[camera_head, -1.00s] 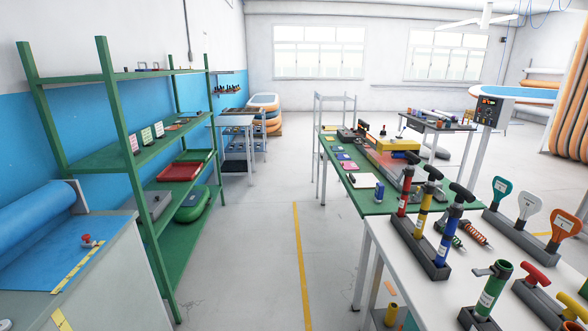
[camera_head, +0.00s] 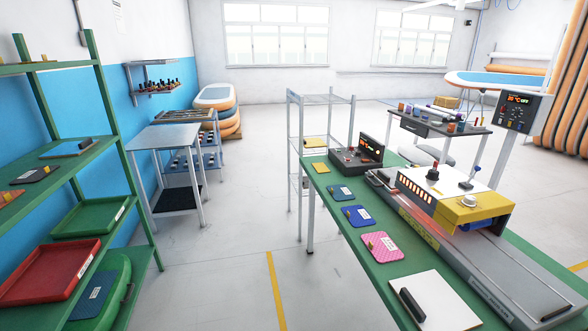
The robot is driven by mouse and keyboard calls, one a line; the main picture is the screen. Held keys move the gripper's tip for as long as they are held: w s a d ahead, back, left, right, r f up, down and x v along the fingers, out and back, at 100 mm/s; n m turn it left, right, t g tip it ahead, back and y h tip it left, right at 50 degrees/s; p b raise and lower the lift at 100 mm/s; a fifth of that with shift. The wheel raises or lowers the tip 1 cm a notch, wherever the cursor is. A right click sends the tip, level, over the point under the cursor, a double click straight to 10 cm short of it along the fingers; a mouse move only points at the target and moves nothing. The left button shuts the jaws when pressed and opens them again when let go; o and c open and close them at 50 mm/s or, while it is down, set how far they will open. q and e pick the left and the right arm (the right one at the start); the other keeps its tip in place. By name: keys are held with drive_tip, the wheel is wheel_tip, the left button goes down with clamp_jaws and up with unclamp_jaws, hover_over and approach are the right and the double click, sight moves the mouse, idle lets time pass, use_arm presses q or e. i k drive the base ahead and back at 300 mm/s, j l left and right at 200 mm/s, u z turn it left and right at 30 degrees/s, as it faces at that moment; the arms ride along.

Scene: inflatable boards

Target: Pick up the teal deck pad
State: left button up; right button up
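A row of small flat pads lies along the left edge of the green-topped bench (camera_head: 330,232). The dark teal-blue pad (camera_head: 341,192) with a pale label looks like the teal deck pad, though its exact colour is hard to tell at this size. It lies between a yellow pad (camera_head: 314,168) and a blue pad (camera_head: 358,216). A pink pad (camera_head: 383,246) lies nearer to me. Neither of my grippers is in view.
A machine with a yellow housing (camera_head: 485,213) stands on the bench, right of the pads. A black control box (camera_head: 356,157) sits behind them. A white board (camera_head: 447,302) lies at the near end. A green shelf rack (camera_head: 136,205) stands at left. The floor between is clear.

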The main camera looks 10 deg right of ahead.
sight(340, 192)
drive_tip(key=i+j+z, duration=0.25)
drive_tip(key=i+z, duration=0.15)
drive_tip(key=i, duration=0.25)
drive_tip(key=i+j+z, duration=0.85)
drive_tip(key=i+j, duration=0.25)
drive_tip(key=i+j+z, duration=0.45)
drive_tip(key=j, duration=0.45)
drive_tip(key=k+l, duration=0.05)
